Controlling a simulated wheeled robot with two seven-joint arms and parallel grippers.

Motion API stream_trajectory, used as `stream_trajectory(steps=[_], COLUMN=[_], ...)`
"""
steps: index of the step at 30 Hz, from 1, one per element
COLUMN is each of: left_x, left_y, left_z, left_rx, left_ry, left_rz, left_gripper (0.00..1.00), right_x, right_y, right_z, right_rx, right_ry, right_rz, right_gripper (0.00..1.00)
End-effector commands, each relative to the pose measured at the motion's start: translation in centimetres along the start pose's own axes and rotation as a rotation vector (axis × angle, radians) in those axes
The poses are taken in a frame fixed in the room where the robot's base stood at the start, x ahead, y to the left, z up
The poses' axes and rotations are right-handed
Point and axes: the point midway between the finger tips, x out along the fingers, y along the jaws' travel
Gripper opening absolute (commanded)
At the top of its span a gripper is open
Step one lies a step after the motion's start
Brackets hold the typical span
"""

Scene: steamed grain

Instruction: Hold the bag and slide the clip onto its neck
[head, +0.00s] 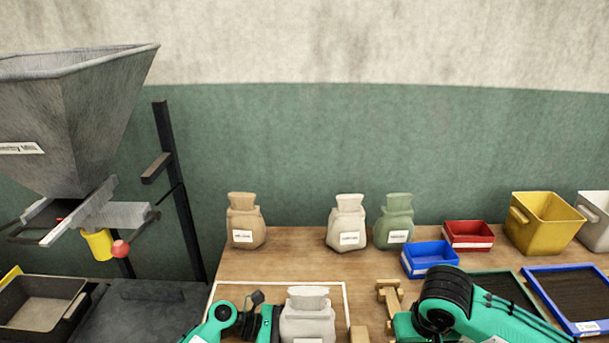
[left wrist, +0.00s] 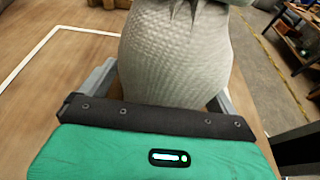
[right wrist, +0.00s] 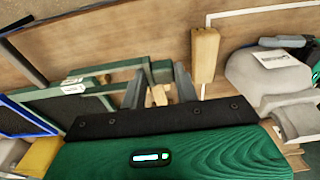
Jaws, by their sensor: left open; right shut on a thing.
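A pale grey-white cloth bag (head: 307,322) stands upright on the wooden table at the front, inside a white outline. Its body fills the left wrist view (left wrist: 175,60), with its neck cut off at the top edge. My left gripper (head: 270,322) is at the bag; its open fingers lie on either side of the bag's lower body. A light wooden clip (head: 388,292) is by my right gripper (right wrist: 158,88), to the right of the bag and apart from it. My right gripper is shut on what appears to be this clip, mostly hidden between the fingers.
A wooden block (head: 360,334) lies between bag and right arm. Three filled bags, including a brown one (head: 245,222), stand at the back. Blue (head: 428,257), red (head: 468,234) and yellow (head: 543,222) bins and trays occupy the right. A hopper (head: 75,120) stands left.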

Motion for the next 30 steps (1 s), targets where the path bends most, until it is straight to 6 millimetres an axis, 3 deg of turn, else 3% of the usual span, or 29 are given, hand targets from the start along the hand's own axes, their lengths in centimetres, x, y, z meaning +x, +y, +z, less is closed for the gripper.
stream_trajectory(steps=[7,12,25,30], left_x=[0.23,0.24,0.23,0.22], left_y=[-0.13,-0.15,-0.17,-0.18], left_z=[-0.13,-0.15,-0.18,-0.18], left_rx=[-0.001,-0.002,-0.003,-0.003], left_ry=[0.001,0.001,0.001,0.001], left_rz=[-0.003,-0.003,-0.004,-0.004], left_gripper=[0.94,0.61,0.62,0.62], right_x=[0.03,0.04,0.03,-0.05], right_y=[0.00,0.00,0.00,-0.10], right_z=[0.01,0.00,-0.02,-0.41], right_rx=[0.000,0.000,-0.005,-0.098], right_ry=[0.000,0.000,0.000,0.002], right_rz=[0.000,0.000,-0.001,-0.013], right_gripper=[0.00,0.00,0.00,0.00])
